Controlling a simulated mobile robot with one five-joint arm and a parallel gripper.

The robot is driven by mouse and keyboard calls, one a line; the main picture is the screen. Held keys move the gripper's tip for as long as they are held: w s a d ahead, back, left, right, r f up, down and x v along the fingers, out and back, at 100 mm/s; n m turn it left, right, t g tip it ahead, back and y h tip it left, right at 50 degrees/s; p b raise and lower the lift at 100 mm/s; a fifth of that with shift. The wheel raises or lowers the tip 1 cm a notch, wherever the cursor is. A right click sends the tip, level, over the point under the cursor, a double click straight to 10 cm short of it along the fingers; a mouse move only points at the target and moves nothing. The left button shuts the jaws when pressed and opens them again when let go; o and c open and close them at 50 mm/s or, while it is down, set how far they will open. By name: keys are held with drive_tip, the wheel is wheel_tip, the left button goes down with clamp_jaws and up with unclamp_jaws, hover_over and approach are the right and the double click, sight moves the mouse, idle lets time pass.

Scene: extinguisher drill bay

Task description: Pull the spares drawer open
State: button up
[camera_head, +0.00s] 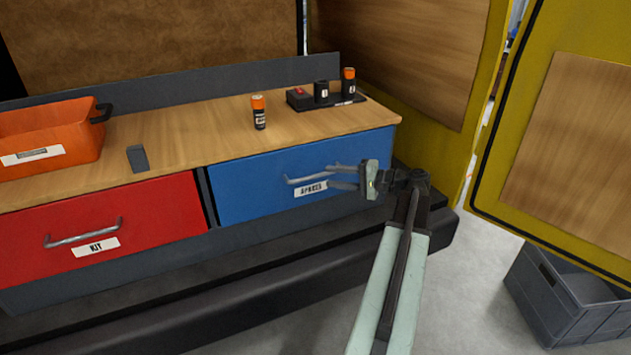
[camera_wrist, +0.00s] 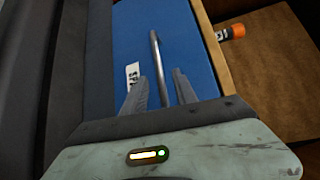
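The spares drawer (camera_head: 250,190) is the blue one on the right of the bench, with a white label reading SPARES (camera_head: 311,188). It looks shut, its front about level with the bench edge. Its grey bar handle (camera_head: 306,179) runs across the front; it also shows in the wrist view (camera_wrist: 155,55). My gripper (camera_head: 337,177) is in front of the drawer at the handle's right part. In the wrist view my two fingers (camera_wrist: 160,86) are apart, with the handle's near end between them. I cannot tell whether they touch it.
A red drawer (camera_head: 140,220) labelled KIT is to the left. On the wooden top stand an orange bin (camera_head: 50,130), a grey block (camera_head: 138,158), an orange-capped canister (camera_head: 259,113) and a black holder (camera_head: 300,100). A grey crate (camera_head: 560,300) is on the floor at right.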

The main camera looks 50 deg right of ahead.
sight(320, 176)
drive_tip(key=x, duration=0.6)
drive_tip(key=shift+b, duration=0.35)
clamp_jaws()
idle(0.8)
